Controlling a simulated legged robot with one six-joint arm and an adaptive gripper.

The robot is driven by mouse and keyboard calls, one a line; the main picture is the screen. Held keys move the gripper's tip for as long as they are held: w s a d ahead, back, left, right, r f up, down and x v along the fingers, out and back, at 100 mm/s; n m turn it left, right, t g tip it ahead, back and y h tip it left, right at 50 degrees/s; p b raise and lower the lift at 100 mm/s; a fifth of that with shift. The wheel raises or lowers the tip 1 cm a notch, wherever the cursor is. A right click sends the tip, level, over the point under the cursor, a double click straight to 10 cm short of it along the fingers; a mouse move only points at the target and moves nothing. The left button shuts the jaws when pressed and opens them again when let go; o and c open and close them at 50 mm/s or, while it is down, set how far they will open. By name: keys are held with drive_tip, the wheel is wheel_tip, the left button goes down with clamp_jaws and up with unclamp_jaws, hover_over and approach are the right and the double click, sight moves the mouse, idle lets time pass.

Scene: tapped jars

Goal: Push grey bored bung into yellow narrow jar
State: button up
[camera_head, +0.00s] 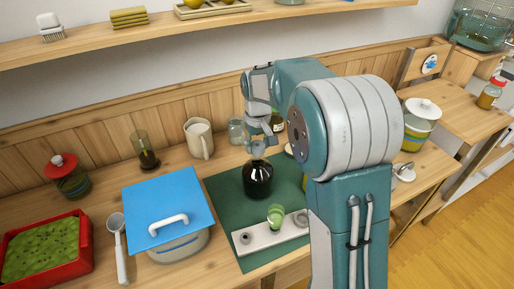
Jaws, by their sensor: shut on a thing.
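My gripper (258,152) points down over the mouth of a dark, round, glossy jar (257,181) on a green mat. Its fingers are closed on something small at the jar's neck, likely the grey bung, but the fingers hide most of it. I cannot tell whether it touches the rim or sits in the neck. The jar stands upright and looks nearly black; no yellow colour is clear on it. A pale strip (268,236) in front holds a green piece (276,212) and round grey features near both ends.
A blue-lidded pot (168,212), a white ladle (118,245) and a red tray (75,262) stand left. A mug (199,138), a clear jar (236,131) and an olive glass (145,150) stand behind. My arm hides the right of the mat (222,190).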

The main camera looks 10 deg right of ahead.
drive_tip(key=shift+r, duration=0.15)
drive_tip(key=shift+r, duration=3.1)
